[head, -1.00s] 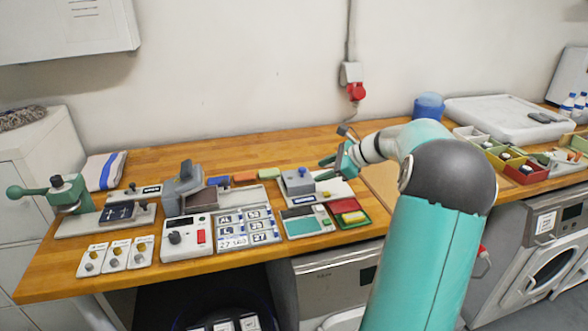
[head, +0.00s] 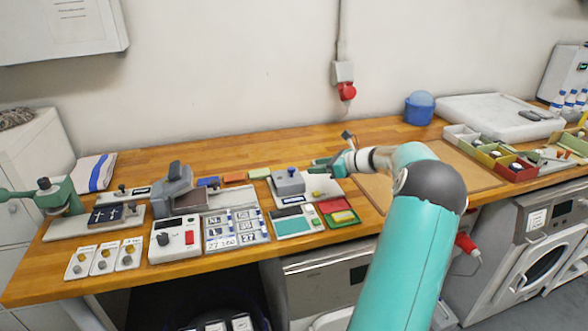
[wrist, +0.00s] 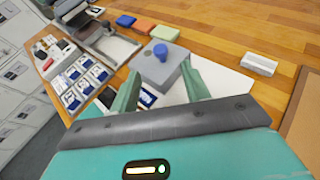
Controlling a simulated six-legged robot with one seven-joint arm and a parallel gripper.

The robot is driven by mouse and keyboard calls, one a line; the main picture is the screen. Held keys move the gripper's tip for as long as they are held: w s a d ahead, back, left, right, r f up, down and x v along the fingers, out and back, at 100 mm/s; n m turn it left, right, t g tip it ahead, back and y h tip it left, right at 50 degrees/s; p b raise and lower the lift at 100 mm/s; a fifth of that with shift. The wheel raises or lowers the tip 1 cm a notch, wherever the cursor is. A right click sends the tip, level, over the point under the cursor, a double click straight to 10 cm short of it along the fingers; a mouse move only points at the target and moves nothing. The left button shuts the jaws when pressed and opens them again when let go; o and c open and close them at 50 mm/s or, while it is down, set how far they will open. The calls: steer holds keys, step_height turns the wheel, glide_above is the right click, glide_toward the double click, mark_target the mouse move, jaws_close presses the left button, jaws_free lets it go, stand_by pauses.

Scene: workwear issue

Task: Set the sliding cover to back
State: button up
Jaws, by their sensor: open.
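The sliding cover (head: 288,183) looks like a grey block with a blue knob on top. It sits at the left part of a white base plate (head: 322,187) on the bench. The cover also shows in the wrist view (wrist: 157,68), just ahead of my fingertips. My gripper (head: 327,166) is open, just right of the cover in the head view. In the wrist view the two green fingers of my gripper (wrist: 162,82) point at the cover, one toward each side of it. I cannot tell whether they touch it. Part of the base plate is hidden behind the fingers.
Orange (head: 234,177) and blue (head: 208,182) blocks lie behind left. A grey device (head: 174,190) stands farther left. A red and green tray (head: 338,213) and a panel with a screen (head: 292,222) lie in front. A white block (wrist: 260,64) lies beyond the plate.

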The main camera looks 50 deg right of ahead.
mark_target(293, 168)
steer(key=x, duration=0.9)
steer(key=shift+w+f, duration=0.15)
steer(key=shift+w, duration=0.1)
steer(key=shift+a, duration=0.1)
jaws_close()
